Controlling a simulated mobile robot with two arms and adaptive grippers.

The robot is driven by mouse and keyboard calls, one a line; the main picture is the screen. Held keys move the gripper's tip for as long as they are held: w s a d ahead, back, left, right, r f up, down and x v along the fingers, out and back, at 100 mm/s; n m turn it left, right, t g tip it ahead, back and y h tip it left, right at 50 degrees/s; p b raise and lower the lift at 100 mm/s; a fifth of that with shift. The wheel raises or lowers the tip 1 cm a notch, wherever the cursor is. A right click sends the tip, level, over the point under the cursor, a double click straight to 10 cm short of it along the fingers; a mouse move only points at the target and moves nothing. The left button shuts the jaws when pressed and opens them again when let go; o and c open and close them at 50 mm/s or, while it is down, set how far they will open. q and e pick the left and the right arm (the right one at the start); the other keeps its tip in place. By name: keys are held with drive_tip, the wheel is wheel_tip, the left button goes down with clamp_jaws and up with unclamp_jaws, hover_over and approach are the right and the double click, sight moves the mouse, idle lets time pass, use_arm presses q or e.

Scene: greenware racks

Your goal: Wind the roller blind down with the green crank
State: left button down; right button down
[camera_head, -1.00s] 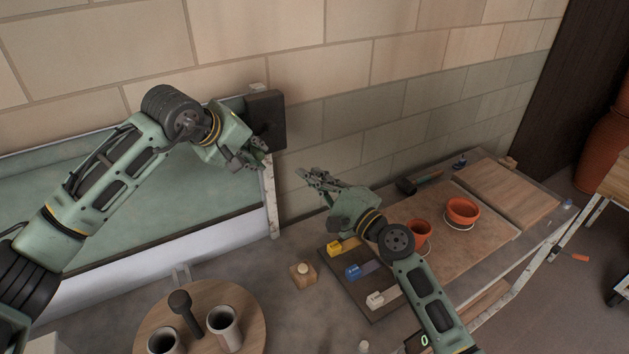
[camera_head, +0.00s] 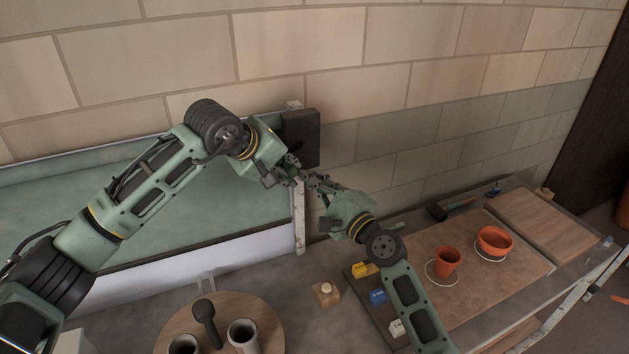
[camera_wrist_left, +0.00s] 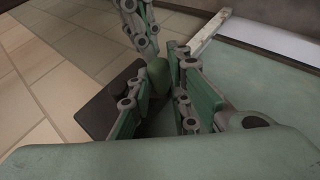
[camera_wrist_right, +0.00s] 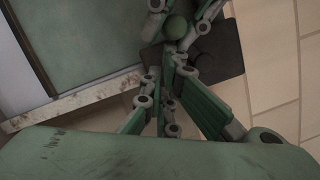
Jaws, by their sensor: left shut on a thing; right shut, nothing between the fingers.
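The roller blind (camera_head: 150,215) is a green sheet in a pale frame against the brick wall. A dark box (camera_head: 300,135) sits at its upper right corner. The green crank's round knob shows in the left wrist view (camera_wrist_left: 158,76) and the right wrist view (camera_wrist_right: 176,27); in the head view the grippers mostly hide it. My left gripper (camera_head: 286,168) is shut on the knob, in front of the box. My right gripper (camera_head: 318,184) is shut and empty, its fingertips close to the left gripper's fingers; I cannot tell whether they touch.
Below on the bench are a round wooden board (camera_head: 270,320) with cups, a small wooden block (camera_head: 326,293), and a tray with yellow, blue and white pieces. The wall is close behind the grippers.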

use_arm(q)
drive_tip(key=shift+w+d+r, duration=0.1)
drive_tip(key=shift+r, duration=0.35)
drive_tip(key=shift+d, duration=0.1)
use_arm(e)
drive_tip(key=shift+s+a+r+m, duration=0.3)
drive_tip(key=shift+a+r, duration=0.05)
drive_tip(key=shift+a, duration=0.2)
use_arm(q)
drive_tip(key=c, duration=2)
unclamp_jaws()
drive_tip(key=shift+o, duration=1.2)
drive_tip(key=shift+f, duration=0.15)
drive_tip(key=shift+d, duration=0.1)
use_arm(e)
drive_tip(key=shift+d, duration=0.1)
use_arm(q)
drive_tip(key=shift+f, duration=0.1)
use_arm(e)
drive_tip(key=shift+f, duration=0.1)
